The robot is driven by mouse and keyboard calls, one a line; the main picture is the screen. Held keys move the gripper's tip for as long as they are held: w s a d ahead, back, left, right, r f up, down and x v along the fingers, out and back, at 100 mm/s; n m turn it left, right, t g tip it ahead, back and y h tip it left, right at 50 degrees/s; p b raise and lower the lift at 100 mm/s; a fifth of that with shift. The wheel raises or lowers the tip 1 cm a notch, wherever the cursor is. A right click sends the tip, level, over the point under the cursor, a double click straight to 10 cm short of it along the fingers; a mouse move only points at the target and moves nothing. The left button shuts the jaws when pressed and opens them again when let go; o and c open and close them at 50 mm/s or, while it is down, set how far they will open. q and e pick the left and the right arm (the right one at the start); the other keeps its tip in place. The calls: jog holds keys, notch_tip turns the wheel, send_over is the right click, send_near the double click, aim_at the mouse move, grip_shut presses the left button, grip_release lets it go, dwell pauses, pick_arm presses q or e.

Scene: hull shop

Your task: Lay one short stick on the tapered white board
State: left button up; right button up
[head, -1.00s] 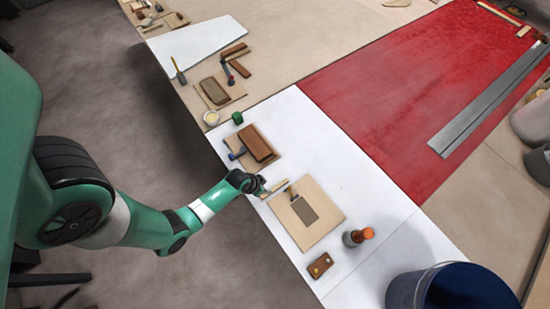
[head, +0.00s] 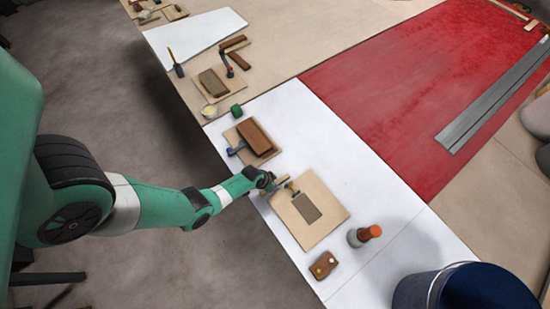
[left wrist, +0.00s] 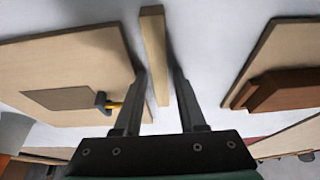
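The tapered white board (head: 195,42) lies at the far upper left of the bench in the head view. A short pale wooden stick (left wrist: 153,45) shows in the left wrist view, lying lengthwise in line with the gap between my fingers. My left gripper (left wrist: 159,72) is open, with a finger on each side of the stick's near part and visible gaps to it. I cannot tell how far the fingertips are above the bench. In the head view the left gripper (head: 276,184) is at the left edge of a tan square board and partly hides the stick. My right gripper is not in view.
The tan board (head: 325,228) carries a grey pad and yellow-handled tool. A brown block (head: 256,138) on another board lies beyond the gripper. Two brown strips (head: 233,42) lie beside the tapered board.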

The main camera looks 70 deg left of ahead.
aim_at(278, 182)
pick_arm(q)
jog(key=shift+c, duration=0.3)
grip_shut()
jog(key=shift+r, duration=0.1)
jog(key=shift+r+p, duration=0.35)
jog(key=shift+r, duration=0.15)
notch_tip(278, 182, up, 3)
jog(key=shift+d+p, duration=0.1)
jog(key=shift+p, duration=0.95)
jog(key=s+d+r+p, duration=0.2)
jog(key=d+r+p, duration=0.3)
jog(key=d+r, duration=0.4)
jog(key=d, duration=0.4)
jog(key=shift+s+d+p, duration=0.25)
jog(key=shift+d+p, duration=0.05)
